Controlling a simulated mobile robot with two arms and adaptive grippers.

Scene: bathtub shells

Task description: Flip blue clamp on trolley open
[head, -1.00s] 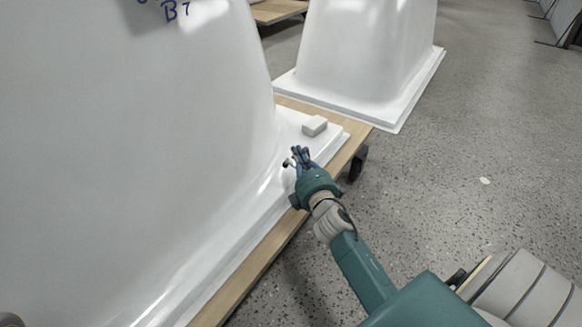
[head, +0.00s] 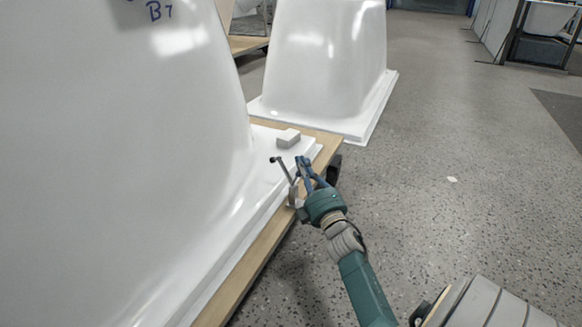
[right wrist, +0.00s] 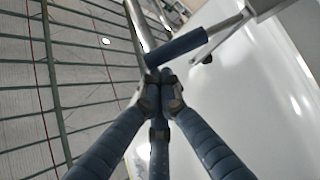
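The clamp (head: 292,190) is fixed at the edge of the trolley (head: 258,250), beside the white shell's flange. Its metal arm slants up to the left, its dark tip raised clear of the flange. In the right wrist view its blue handle (right wrist: 180,47) lies just beyond my fingertips, joined to a metal bar. My right gripper (head: 304,162) is beside the clamp, on its right. Its blue fingers are drawn together at the tips (right wrist: 165,78), with nothing visible between them. Whether the tips touch the handle is unclear. My left gripper is not visible.
A large white bathtub shell (head: 120,150) marked B7 fills the left side of the head view. A small pale block (head: 288,138) lies on its flange. A second white shell (head: 325,60) stands behind.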

